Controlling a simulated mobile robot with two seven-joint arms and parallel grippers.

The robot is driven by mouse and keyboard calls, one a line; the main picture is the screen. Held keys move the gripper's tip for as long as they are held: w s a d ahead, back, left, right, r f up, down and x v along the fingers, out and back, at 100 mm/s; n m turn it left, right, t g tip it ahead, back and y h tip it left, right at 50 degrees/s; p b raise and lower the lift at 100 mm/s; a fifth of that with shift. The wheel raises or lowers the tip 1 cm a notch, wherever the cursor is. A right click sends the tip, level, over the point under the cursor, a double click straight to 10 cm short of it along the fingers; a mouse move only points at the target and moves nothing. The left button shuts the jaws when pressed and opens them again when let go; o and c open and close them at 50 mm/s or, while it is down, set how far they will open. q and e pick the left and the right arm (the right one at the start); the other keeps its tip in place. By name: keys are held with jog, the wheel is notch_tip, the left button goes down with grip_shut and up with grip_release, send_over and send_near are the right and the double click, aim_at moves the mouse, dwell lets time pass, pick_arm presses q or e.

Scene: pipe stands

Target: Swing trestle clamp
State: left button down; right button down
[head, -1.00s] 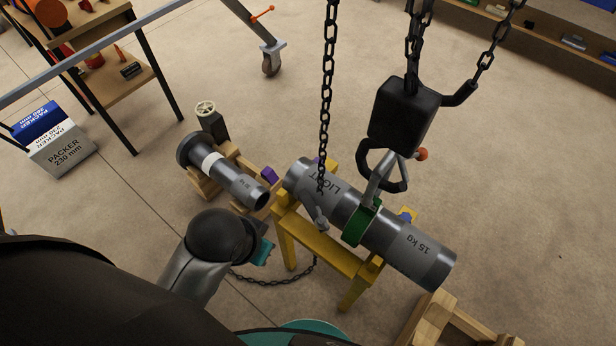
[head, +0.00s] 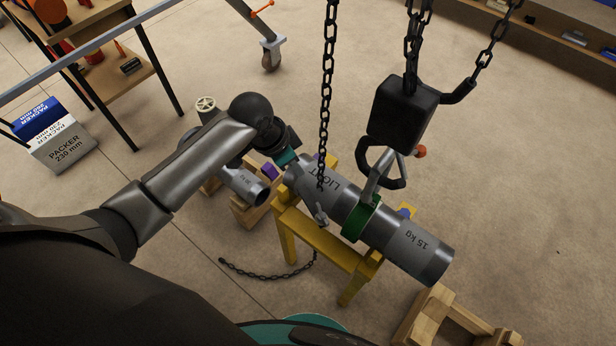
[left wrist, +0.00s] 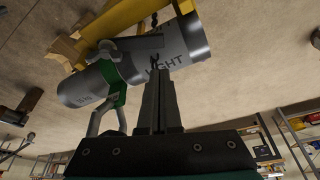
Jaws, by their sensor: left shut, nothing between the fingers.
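A yellow trestle (head: 325,243) bears a grey pipe marked LIGHT and 15 kg (head: 335,195). A green band (head: 363,218) wraps the pipe's middle, under a hanging hook. A grey lever-like piece (head: 320,214) sits at the trestle's near side; I cannot tell if it is the clamp. A blue piece (head: 406,212) shows on the trestle beyond the pipe. My left gripper (head: 289,159) is at the pipe's upper-left end; contact is unclear. In the left wrist view its fingers (left wrist: 160,85) are shut and empty, pointing at the pipe (left wrist: 150,62). My right gripper is not in view.
A black hoist block (head: 402,112) hangs over the pipe on chains (head: 326,90). A smaller pipe (head: 243,185) lies on wooden supports behind my left arm. A wooden frame (head: 445,318) stands at lower right. Packer boxes (head: 55,140) are at left. Floor at right is clear.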

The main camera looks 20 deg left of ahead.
aim_at(312, 184)
pick_arm(q)
jog(key=b+x, duration=0.1)
jog(key=x, duration=0.2)
jog(key=b+x, duration=0.1)
jog(key=x, duration=0.2)
jog(key=b+x, duration=0.1)
jog(key=x, duration=0.3)
jog(key=shift+w+a+b, duration=0.25)
jog(key=shift+w+b, duration=0.1)
jog(key=shift+w, duration=0.05)
